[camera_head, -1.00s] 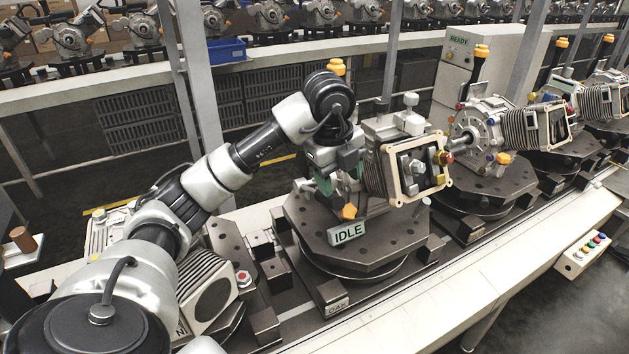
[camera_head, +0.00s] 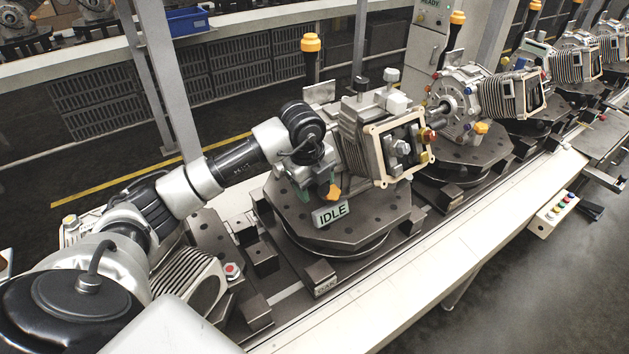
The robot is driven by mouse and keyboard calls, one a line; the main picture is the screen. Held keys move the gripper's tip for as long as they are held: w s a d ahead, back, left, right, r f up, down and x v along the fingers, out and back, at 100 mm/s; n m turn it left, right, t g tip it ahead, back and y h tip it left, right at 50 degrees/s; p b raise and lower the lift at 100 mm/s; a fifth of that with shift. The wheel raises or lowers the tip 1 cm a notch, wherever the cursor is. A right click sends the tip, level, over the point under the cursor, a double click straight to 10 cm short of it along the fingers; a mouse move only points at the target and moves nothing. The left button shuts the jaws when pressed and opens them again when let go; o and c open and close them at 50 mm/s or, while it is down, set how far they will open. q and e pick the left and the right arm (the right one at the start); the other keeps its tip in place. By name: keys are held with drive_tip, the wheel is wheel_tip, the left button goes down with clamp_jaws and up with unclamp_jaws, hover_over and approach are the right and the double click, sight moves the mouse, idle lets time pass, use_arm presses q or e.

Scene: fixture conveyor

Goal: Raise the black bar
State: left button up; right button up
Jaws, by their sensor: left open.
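A black bar (camera_head: 311,68) with an orange cap stands upright behind the nearest fixture, left of the ribbed housing (camera_head: 352,145). My left gripper (camera_head: 314,186) points down at the left side of this housing, above the dark turntable (camera_head: 360,225). It is open, with nothing seen between its fingers; its tips are partly hidden by the wrist and fixture parts. The bar is beyond my wrist, apart from the fingers in the picture. An orange knob (camera_head: 333,192) and an IDLE sign (camera_head: 331,214) are close to the fingers. My right gripper is not in view.
More fixtures with housings, such as one round-flanged unit (camera_head: 452,108), line the conveyor to the right. A button box (camera_head: 553,215) hangs on the front edge. A grey post (camera_head: 160,75) stands behind my arm. A blue bin (camera_head: 187,19) is on the back shelf.

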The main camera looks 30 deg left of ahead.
use_arm(q)
drive_tip(key=shift+d+f, duration=0.2)
